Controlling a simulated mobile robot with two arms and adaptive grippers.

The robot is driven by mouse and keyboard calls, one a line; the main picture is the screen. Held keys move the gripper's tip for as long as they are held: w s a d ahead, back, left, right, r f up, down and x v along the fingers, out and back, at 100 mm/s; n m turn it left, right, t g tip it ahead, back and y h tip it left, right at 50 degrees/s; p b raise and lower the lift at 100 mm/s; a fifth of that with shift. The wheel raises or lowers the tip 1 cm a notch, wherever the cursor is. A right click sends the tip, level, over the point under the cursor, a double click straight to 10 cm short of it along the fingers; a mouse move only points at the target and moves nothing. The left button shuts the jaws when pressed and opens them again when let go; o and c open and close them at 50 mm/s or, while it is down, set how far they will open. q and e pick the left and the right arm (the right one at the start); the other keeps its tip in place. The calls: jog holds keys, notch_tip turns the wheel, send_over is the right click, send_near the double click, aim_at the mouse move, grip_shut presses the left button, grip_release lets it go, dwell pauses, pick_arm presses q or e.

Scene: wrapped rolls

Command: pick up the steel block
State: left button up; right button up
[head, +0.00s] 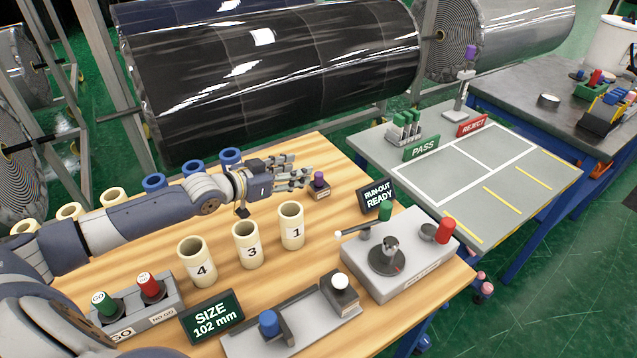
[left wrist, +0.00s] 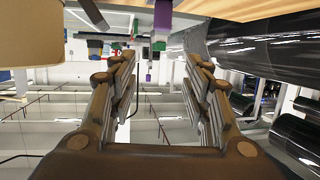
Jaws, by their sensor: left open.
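A small block with a purple knob (head: 319,183) stands on the wooden table, just right of my left fingertips; I take it for the steel block, though its metal is hard to judge. My left gripper (head: 304,174) is open and empty, reaching in from the left above the table, apart from the block. In the left wrist view, which looks inverted, the open fingers (left wrist: 158,78) frame a gap, and a purple knob (left wrist: 163,14) shows at the top, beyond the fingertips. My right gripper is not in view.
Cream sleeves 4 (head: 198,262), 3 (head: 248,245) and 1 (head: 291,225) stand in front of my left arm. Blue rings (head: 230,158) stand behind it. The run-out sign (head: 377,196) and a grey fixture (head: 400,262) are to the right. A grey marked table (head: 460,180) lies beyond.

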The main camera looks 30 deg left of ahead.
aim_at(316, 175)
pick_arm(q)
notch_tip(316, 175, down, 4)
jog(key=shift+r, duration=0.1)
jog(key=shift+w+d, duration=0.1)
jog(key=shift+w, duration=0.35)
jog(key=shift+w+d+f, duration=0.1)
jog(key=shift+w+f, duration=0.2)
jog(key=shift+w, duration=0.15)
jog(key=shift+w+d, duration=0.25)
jog(key=shift+w, duration=0.25)
jog(key=shift+b+x, duration=0.4)
jog(key=shift+x, duration=1.9)
jog(key=shift+f, duration=0.15)
jog(key=shift+c, duration=0.6)
grip_shut()
